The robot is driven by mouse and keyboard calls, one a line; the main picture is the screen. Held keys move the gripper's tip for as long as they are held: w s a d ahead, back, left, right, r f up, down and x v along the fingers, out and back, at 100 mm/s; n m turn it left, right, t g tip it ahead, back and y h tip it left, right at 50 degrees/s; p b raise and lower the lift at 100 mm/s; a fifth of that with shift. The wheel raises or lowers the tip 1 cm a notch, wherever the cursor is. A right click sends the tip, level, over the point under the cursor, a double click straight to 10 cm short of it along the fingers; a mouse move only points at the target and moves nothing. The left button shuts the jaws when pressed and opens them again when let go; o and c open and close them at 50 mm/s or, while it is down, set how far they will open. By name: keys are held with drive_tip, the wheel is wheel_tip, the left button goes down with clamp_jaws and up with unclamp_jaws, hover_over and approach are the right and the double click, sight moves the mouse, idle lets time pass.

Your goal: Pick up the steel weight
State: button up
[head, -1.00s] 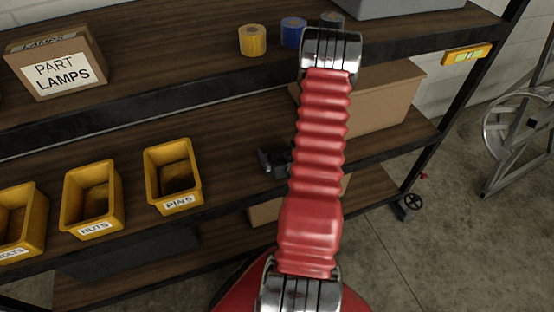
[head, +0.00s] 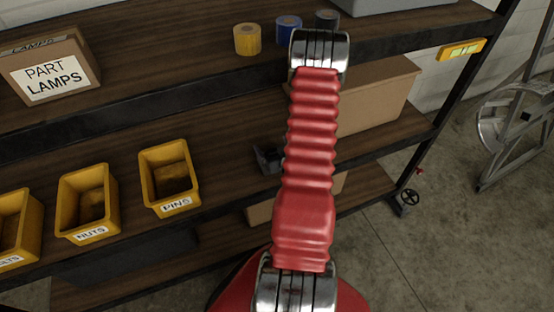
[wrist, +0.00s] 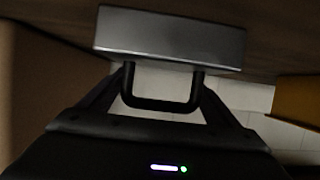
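The steel weight (wrist: 170,38) is a grey block with a black U-shaped handle (wrist: 160,104). It shows in the wrist view, which looks upside down, and it seems to rest on the brown shelf board. My gripper (wrist: 163,80) has its two dark fingers apart, one at each side of the handle, with the tips close to the handle's legs. I cannot tell whether they press on it. In the head view my red arm hides the weight and most of the gripper; only a dark piece (head: 267,160) shows left of the arm.
On the middle shelf stand yellow bins, including the PINS bin (head: 168,178) and NUTS bin (head: 88,203), left of my arm. A cardboard box (head: 375,97) is to the right.

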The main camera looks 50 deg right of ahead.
drive_tip(key=c, duration=1.8)
drive_tip(key=shift+d+r, duration=0.1)
